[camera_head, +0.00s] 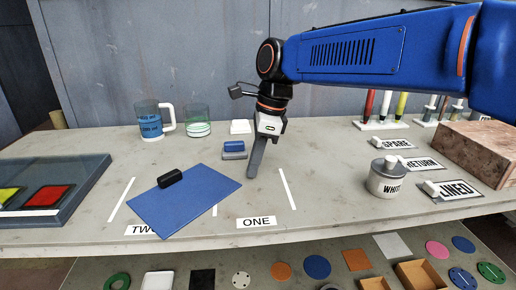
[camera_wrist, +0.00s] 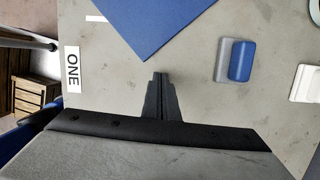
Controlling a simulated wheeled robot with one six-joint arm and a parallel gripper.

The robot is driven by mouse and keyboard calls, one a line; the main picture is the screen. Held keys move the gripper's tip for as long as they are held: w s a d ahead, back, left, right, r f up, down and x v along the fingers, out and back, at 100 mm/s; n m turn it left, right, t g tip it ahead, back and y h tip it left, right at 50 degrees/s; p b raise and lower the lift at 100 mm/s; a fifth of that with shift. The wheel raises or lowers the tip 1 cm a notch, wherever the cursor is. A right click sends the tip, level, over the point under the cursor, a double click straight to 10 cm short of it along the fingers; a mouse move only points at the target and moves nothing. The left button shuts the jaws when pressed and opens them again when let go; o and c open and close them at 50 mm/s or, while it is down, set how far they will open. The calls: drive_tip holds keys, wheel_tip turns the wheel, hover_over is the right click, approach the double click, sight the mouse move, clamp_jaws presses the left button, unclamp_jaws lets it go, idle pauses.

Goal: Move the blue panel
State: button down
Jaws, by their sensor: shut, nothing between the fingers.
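The blue panel (camera_head: 184,204) is a flat blue sheet lying on the table, with a black handle block (camera_head: 170,178) at its back left. It lies turned at an angle, over the area labelled "TWO" (camera_head: 142,230) and across the line toward the area labelled "ONE" (camera_head: 257,222). A corner of the panel also shows at the top of the wrist view (camera_wrist: 160,22). My gripper (camera_head: 252,174) is shut and empty, to the right of the panel and apart from it. Its fingertips show in the wrist view (camera_wrist: 160,78), pointing at bare table.
A blue and grey block (camera_head: 234,150) sits just behind and left of my gripper. A mug (camera_head: 152,122) and a glass (camera_head: 197,121) stand at the back. A white jar (camera_head: 387,178) and a brick (camera_head: 484,152) are on the right. A tray (camera_head: 84,200) is at left.

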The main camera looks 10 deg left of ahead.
sight(196, 178)
drive_tip(key=shift+s+a+f, duration=0.1)
drive_tip(key=shift+s+a, duration=0.1)
drive_tip(key=shift+a, duration=0.8)
drive_tip(key=shift+s+a+f, duration=0.1)
drive_tip(key=shift+s+a, duration=0.05)
drive_tip(key=shift+a, duration=0.85)
drive_tip(key=a, duration=0.3)
drive_tip(key=s+a, duration=0.1)
drive_tip(key=a, duration=0.6)
drive_tip(key=shift+s, duration=0.35)
drive_tip(key=shift+d, duration=0.15)
